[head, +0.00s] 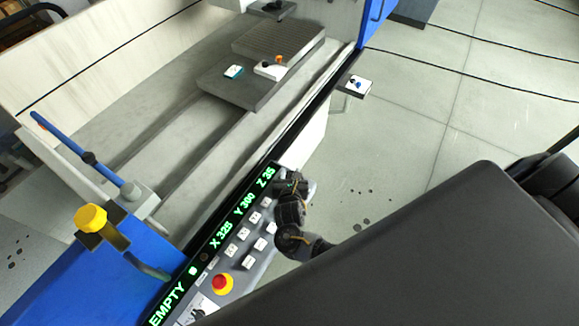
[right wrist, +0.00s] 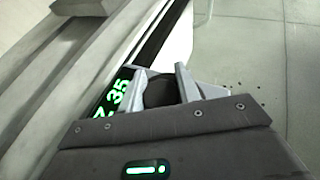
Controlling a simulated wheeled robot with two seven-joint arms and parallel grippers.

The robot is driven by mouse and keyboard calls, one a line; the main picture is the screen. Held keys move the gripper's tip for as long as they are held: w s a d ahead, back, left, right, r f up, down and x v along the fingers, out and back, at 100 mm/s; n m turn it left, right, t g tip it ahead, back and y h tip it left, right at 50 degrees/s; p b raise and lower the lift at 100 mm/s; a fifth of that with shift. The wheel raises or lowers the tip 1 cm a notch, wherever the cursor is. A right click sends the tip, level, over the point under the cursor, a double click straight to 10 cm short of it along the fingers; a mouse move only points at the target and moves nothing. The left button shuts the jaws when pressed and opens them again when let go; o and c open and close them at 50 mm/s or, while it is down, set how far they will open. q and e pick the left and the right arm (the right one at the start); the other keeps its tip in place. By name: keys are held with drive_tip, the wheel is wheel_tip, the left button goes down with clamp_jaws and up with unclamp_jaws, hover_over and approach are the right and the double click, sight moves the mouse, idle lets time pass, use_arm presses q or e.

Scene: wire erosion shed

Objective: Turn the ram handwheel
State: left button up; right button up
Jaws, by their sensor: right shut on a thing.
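My right gripper (head: 288,183) is at the far end of the control panel, beside the green "Z 35" reading. In the right wrist view its two grey fingers (right wrist: 160,78) stand on either side of a dark, rounded thing, the ram handwheel (right wrist: 163,88), and are shut on it. Only a small part of the handwheel shows between the fingers. In the head view my wrist and gripper cover it, so its turn angle cannot be told. My left gripper is not in view.
The control panel (head: 235,262) has white buttons, a red stop button (head: 222,283) and a display reading EMPTY, X 325, Y 300, Z 35. A yellow knob (head: 90,218) stands on the blue housing at left. The grey worktable (head: 245,90) holds small parts. Open floor lies right.

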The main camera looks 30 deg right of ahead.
drive_tip(key=shift+s+f+m+g+h+p, duration=0.15)
drive_tip(key=shift+m+g+h+p, duration=0.1)
drive_tip(key=shift+m+g+h, duration=0.2)
drive_tip(key=shift+s+f+m+g+h+p, duration=0.1)
drive_tip(key=shift+m+g+h+p, duration=0.1)
drive_tip(key=shift+m+g+h, duration=0.25)
drive_tip(key=shift+d+m, duration=0.1)
drive_tip(key=shift+m, duration=0.2)
drive_tip(key=o, duration=1)
drive_tip(key=v, duration=0.7)
drive_tip(key=shift+s+a+r, duration=0.1)
drive_tip(key=shift+a, duration=0.1)
drive_tip(key=shift+c, duration=0.2)
